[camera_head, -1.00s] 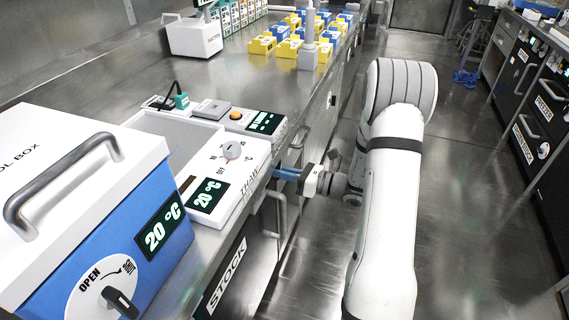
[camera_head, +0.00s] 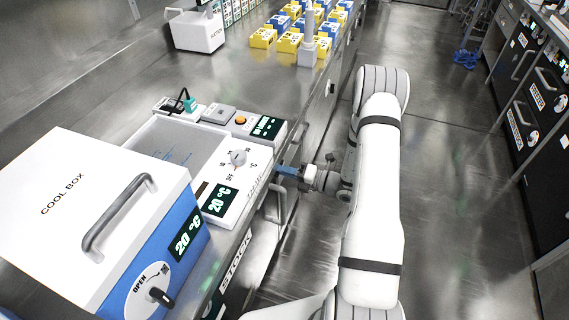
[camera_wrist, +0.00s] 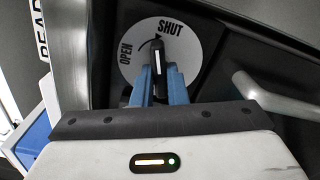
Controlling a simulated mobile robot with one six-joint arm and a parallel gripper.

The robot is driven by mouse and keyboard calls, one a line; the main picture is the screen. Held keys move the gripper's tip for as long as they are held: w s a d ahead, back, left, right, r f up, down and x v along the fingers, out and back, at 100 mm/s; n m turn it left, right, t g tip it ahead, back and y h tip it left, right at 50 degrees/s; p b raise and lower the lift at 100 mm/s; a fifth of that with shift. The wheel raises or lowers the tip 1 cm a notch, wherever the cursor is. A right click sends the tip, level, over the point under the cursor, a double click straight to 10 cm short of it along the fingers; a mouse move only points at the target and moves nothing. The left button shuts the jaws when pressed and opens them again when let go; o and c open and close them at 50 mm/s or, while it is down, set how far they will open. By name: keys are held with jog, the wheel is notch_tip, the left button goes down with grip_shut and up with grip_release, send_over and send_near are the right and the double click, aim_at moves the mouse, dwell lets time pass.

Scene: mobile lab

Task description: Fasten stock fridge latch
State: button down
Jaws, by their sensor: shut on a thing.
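My gripper (camera_head: 288,171) is at the bench front, by the cabinet doors below the thaw unit. In the wrist view its blue fingers (camera_wrist: 160,88) are closed on a black latch knob (camera_wrist: 158,58) with a white stripe. The knob sits on a round white dial (camera_wrist: 188,55) marked OPEN and SHUT, with an arrow towards SHUT. The knob's tip points between the two words, near the start of SHUT. The STOCK label (camera_head: 237,259) shows on a door front in the head view. The dial is hidden there.
A metal handle (camera_wrist: 280,102) is right of the dial in the wrist view. The cool box (camera_head: 75,205), with its own OPEN dial, stands on the bench at the left. Yellow and blue boxes (camera_head: 290,42) stand farther back. The floor (camera_head: 455,220) right of my arm is clear.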

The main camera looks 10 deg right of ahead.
jog(key=shift+a+m+p, duration=0.1)
jog(key=shift+m+p, duration=1.15)
jog(key=shift+m, duration=0.65)
jog(key=shift+s, duration=0.1)
jog(key=c, duration=1.4)
grip_release()
jog(key=shift+c, duration=0.2)
jog(key=v, duration=0.7)
jog(key=shift+s+d, duration=0.15)
jog(key=shift+d, duration=0.25)
